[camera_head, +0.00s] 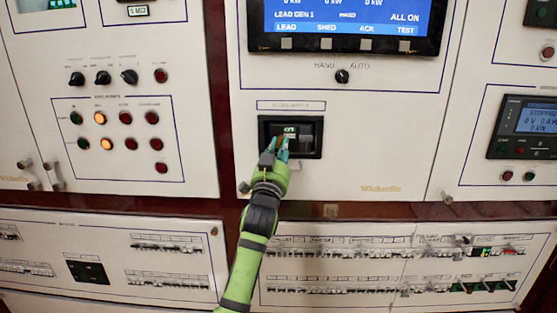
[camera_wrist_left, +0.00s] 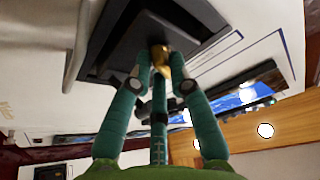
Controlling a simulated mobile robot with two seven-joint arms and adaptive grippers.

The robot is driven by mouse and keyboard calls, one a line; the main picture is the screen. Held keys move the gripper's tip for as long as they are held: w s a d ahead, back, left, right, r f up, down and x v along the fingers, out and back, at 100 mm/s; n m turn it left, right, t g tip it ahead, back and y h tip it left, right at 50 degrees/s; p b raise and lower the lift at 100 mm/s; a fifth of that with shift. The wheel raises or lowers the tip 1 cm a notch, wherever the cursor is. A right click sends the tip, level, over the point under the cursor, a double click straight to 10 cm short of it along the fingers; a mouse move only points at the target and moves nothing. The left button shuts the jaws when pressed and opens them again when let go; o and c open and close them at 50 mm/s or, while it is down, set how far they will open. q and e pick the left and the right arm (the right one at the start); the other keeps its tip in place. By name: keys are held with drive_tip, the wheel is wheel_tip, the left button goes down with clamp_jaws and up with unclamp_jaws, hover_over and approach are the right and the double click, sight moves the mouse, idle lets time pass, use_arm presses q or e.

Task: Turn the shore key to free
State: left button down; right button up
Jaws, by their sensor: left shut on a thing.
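My left gripper (camera_head: 278,149) reaches up to a black recessed unit (camera_head: 312,150) in the white middle panel. In the left wrist view its teal fingers (camera_wrist_left: 161,72) are shut on a small brass-coloured piece, which looks like the shore key (camera_wrist_left: 161,53). The brass piece stands out from the black unit (camera_wrist_left: 118,42). The fingers hide most of it, and I cannot tell which way it is turned. A small window with green marks shows above the fingertips in the head view. The label above the unit is too small to read. My right gripper is in neither view.
Above the unit are a HAND/AUTO switch (camera_head: 342,76) and a blue display (camera_head: 345,18). Knobs and lamps (camera_head: 115,130) fill the left panel. A grey controller screen (camera_head: 530,128) is at the right.

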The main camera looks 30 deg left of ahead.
use_arm(q)
drive_tip(key=shift+w+d+n+g+y+b, duration=0.1)
drive_tip(key=shift+n+g+y+b, duration=0.2)
drive_tip(key=shift+n+y+b, duration=1)
drive_tip(key=shift+d+n+g+y+b, duration=0.1)
drive_tip(key=shift+n+g+y+b, duration=0.2)
drive_tip(key=shift+n, duration=1.9)
drive_tip(key=c, duration=1.1)
unclamp_jaws()
drive_tip(key=shift+c, duration=0.2)
drive_tip(key=shift+r+y, duration=0.15)
drive_tip(key=shift+y, duration=0.15)
wheel_tip(320, 180, up, 10)
drive_tip(key=shift+f, duration=0.1)
drive_tip(key=shift+f, duration=0.1)
